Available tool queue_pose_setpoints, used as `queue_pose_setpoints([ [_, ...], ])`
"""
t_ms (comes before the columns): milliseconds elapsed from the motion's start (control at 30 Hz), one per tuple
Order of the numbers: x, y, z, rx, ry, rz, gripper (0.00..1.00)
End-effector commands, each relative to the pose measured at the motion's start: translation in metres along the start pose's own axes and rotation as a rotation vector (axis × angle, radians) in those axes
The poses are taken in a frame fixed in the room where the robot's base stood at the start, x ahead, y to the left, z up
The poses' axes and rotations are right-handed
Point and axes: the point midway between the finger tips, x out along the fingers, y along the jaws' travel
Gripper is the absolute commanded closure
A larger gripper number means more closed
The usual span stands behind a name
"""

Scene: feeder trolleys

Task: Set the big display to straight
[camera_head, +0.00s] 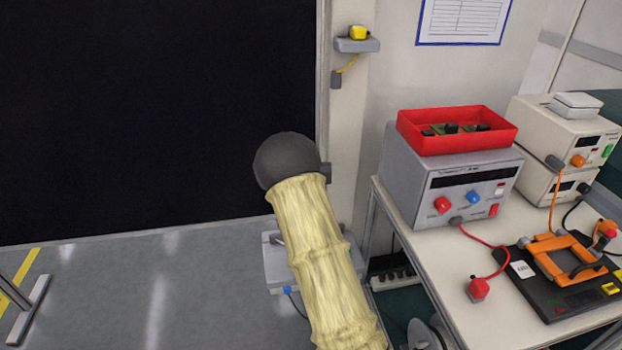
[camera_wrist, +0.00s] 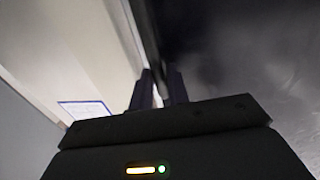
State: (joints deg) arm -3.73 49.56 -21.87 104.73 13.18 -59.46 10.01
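The big display (camera_head: 150,110) is a large dark panel filling the left of the head view. Its right edge runs upright beside a pale post. My gripper (camera_wrist: 159,72) shows in the wrist view with its two dark fingers apart and a narrow light gap between them. A dark edge, seemingly the display's, runs down to the fingertips; whether they touch it I cannot tell. The dark surface (camera_wrist: 235,60) fills the right of the wrist view. In the head view my yellowish-sleeved arm reaches up to the display's lower right edge, and its dark round joint hides most of the gripper.
At right, a bench (camera_head: 450,270) holds a grey power supply (camera_head: 405,180) with a red tray (camera_head: 458,142) on it, stacked instruments (camera_head: 555,135) and an orange fixture (camera_head: 565,260). A small shelf (camera_head: 357,45) sits on the post. Grey floor (camera_head: 170,290) is open at lower left.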

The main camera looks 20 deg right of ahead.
Motion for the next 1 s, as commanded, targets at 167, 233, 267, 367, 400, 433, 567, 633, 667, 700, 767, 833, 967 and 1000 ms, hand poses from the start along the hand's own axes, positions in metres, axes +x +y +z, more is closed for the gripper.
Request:
queue_pose_setpoints([
  [167, -0.024, -0.001, 0.001, 0.001, -0.001, -0.001, 0.83],
  [233, -0.035, 0.000, 0.001, 0.001, -0.001, 0.000, 0.83],
  [267, -0.040, 0.000, 0.001, 0.001, -0.002, 0.000, 0.83],
  [367, -0.056, -0.001, 0.001, 0.001, -0.002, -0.001, 0.83],
  [400, -0.063, -0.001, 0.001, 0.001, -0.001, -0.002, 0.83],
  [433, -0.068, -0.001, 0.001, 0.001, -0.002, -0.001, 0.83],
  [567, -0.090, -0.001, 0.002, 0.000, -0.002, -0.002, 0.83],
  [633, -0.102, -0.001, 0.001, 0.000, -0.002, -0.003, 0.83],
  [667, -0.107, -0.001, 0.001, 0.000, -0.002, -0.003, 0.83],
  [700, -0.115, -0.001, 0.002, 0.000, -0.002, -0.003, 0.83],
  [767, -0.125, -0.001, 0.001, 0.001, -0.001, -0.002, 0.83],
  [833, -0.137, -0.001, 0.002, 0.000, -0.002, -0.003, 0.83],
  [967, -0.155, -0.002, 0.001, 0.000, -0.001, -0.004, 0.83],
  [1000, -0.159, -0.002, 0.001, 0.000, -0.001, -0.004, 0.83],
])
